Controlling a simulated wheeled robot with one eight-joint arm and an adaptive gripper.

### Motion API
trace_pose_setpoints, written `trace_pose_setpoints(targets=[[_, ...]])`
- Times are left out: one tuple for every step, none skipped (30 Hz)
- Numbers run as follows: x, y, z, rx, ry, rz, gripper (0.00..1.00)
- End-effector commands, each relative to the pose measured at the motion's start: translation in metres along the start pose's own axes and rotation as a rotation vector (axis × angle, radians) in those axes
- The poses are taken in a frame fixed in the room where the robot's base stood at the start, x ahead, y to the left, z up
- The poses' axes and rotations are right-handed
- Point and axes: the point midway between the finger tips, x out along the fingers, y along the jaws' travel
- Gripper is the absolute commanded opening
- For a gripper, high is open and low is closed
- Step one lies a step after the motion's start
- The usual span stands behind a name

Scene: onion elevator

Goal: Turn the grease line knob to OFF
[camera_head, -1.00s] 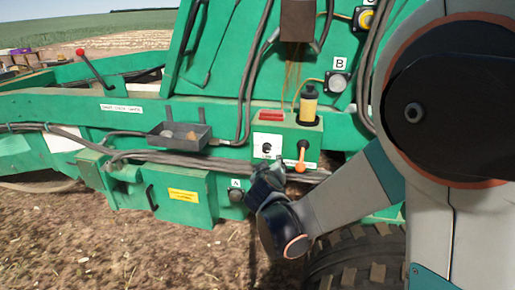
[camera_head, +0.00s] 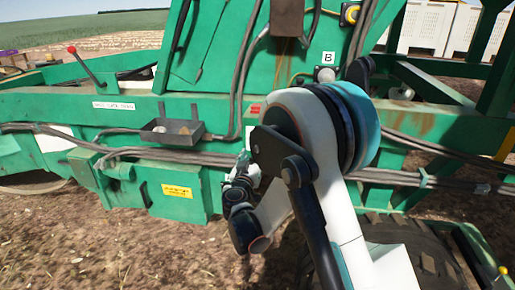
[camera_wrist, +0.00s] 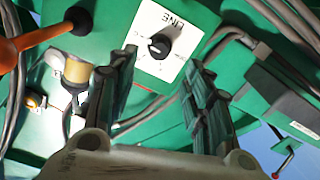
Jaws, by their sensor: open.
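The grease line knob (camera_wrist: 159,45) is a small black round knob on a white label plate (camera_wrist: 183,40) in the wrist view. The plate reads "LINE", turned in the picture, and sits on a green panel. My gripper (camera_wrist: 160,72) is open and empty, with its two dark ribbed fingers apart. The knob appears between and just above the fingertips, and I see no contact with it. In the head view my gripper (camera_head: 243,166) is small and partly hidden by my arm in front of the machine. The knob is hidden there by my arm.
In the wrist view an orange handle (camera_wrist: 35,38) and a yellowish cylinder (camera_wrist: 76,70) lie left of the knob. Hoses (camera_wrist: 265,15) and a dark tray (camera_wrist: 282,97) lie right.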

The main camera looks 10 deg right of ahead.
Motion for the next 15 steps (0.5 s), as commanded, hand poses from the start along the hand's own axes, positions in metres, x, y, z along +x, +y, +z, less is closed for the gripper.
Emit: trace_pose_setpoints(targets=[[0.011, 0.001, 0.002, 0.0, -0.001, 0.003, 0.46], [0.017, 0.0, 0.002, 0.0, -0.001, 0.003, 0.46], [0.025, 0.001, 0.002, 0.0, -0.001, 0.002, 0.46], [0.031, 0.001, 0.002, 0.0, -0.001, 0.002, 0.46], [0.036, 0.0, 0.002, 0.0, -0.001, 0.002, 0.46], [0.043, 0.0, 0.002, 0.0, -0.001, 0.002, 0.46], [0.048, 0.0, 0.002, 0.0, -0.001, 0.002, 0.46], [0.052, 0.0, 0.001, 0.0, -0.001, 0.002, 0.46], [0.058, 0.0, 0.001, 0.0, -0.001, 0.001, 0.46], [0.061, 0.0, 0.001, 0.0, -0.001, 0.001, 0.46], [0.065, 0.0, 0.001, 0.0, -0.001, 0.001, 0.46], [0.069, 0.0, 0.001, 0.0, -0.001, 0.001, 0.46], [0.071, 0.0, 0.001, 0.0, -0.001, 0.001, 0.46], [0.073, 0.0, 0.001, 0.0, -0.001, 0.001, 0.46], [0.075, 0.0, 0.001, 0.0, -0.001, 0.001, 0.46]])
